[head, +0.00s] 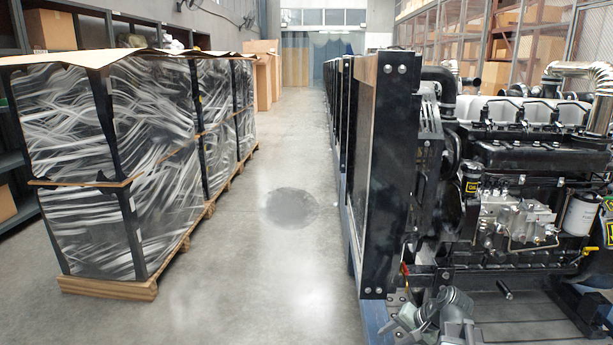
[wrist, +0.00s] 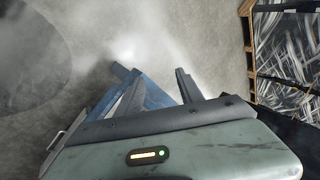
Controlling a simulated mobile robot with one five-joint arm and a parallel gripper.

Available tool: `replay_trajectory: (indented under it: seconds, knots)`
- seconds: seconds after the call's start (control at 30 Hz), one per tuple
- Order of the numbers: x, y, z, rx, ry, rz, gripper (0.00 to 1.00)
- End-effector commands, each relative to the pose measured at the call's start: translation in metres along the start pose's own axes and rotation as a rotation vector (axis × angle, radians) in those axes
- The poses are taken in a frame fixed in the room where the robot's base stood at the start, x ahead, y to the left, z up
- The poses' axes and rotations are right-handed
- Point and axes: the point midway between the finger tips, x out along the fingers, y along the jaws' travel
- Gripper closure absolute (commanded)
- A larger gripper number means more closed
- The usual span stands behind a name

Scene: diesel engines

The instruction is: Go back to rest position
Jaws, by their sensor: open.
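My gripper (wrist: 158,84) shows in the wrist view with its two dark fingers spread apart. Nothing is held between them. A blue rail passes behind the fingers, with bare grey floor beyond. In the head view, grey parts of my arm show low at the right of centre, in front of the diesel engine (head: 520,215).
A row of engines with a black frame (head: 390,180) lines the aisle's right side. Wrapped crates (head: 115,165) on wooden pallets (head: 110,287) stand at left. Shelves (head: 12,130) lie behind them. The concrete aisle (head: 265,270) between is clear, with a dark round patch.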

Motion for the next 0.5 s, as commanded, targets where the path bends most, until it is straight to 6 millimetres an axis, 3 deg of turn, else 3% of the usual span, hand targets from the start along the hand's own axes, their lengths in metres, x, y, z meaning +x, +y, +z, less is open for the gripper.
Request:
replay_trajectory:
  seconds: [0.03,0.1,0.33,0.37,0.5]
  knots:
    - [0.015,-0.009,0.026,-0.091,-0.049,0.076,0.56]
    - [0.03,-0.014,0.053,-0.208,-0.106,0.183,0.56]
    - [0.048,-0.021,0.117,-0.515,-0.235,0.472,0.56]
    - [0.047,-0.02,0.122,-0.552,-0.247,0.507,0.56]
    - [0.005,-0.039,0.115,-0.569,-0.253,0.533,0.56]
